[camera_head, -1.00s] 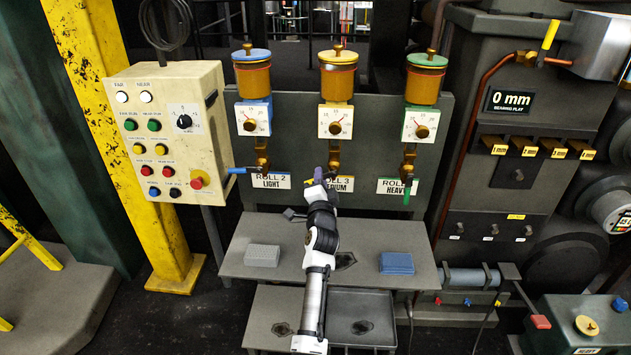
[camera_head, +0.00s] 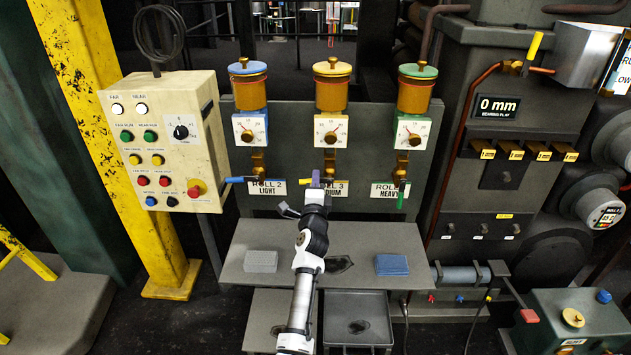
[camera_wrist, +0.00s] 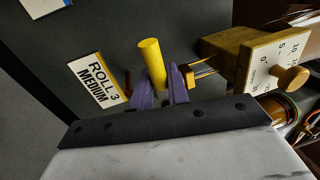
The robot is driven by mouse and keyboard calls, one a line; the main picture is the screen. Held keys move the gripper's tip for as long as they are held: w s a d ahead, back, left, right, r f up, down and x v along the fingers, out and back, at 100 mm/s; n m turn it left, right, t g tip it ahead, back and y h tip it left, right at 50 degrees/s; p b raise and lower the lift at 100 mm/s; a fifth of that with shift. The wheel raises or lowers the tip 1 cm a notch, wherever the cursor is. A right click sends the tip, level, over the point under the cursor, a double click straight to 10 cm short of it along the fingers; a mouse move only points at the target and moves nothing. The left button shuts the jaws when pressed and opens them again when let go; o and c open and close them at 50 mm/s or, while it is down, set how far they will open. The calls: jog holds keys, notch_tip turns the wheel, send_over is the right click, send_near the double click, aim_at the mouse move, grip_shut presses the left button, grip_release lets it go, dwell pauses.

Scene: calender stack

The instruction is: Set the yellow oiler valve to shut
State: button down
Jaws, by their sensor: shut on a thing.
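The yellow oiler (camera_head: 332,92) is the middle one of three on the dark panel, with a yellow lid and a white dial below it. Its brass valve (camera_head: 330,160) hangs under the dial, above the ROLL 3 MEDIUM label (camera_head: 334,189). The yellow valve handle (camera_wrist: 152,62) points roughly sideways to the left; only a small bit shows in the head view. My gripper (camera_head: 317,181) is at the valve, with its purple fingertips (camera_wrist: 160,92) shut around the handle near its inner end. The fingers hide the handle's joint with the valve.
To the left is the blue-lidded oiler (camera_head: 248,90), its blue handle sideways; to the right is the green-lidded one (camera_head: 415,92), its green handle hanging down. A shelf (camera_head: 300,240) below carries a grey block (camera_head: 261,261) and a blue block (camera_head: 392,265). A control box (camera_head: 165,140) stands left.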

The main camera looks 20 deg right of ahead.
jog(key=shift+r, duration=0.15)
jog(key=c, duration=1.5)
grip_release()
jog(key=shift+o, duration=0.2)
jog(key=p+v, duration=0.2)
jog(key=v, duration=1.1)
jog(key=shift+s+a+p, duration=0.2)
jog(key=shift+s+p, duration=0.1)
jog(key=shift+p, duration=0.1)
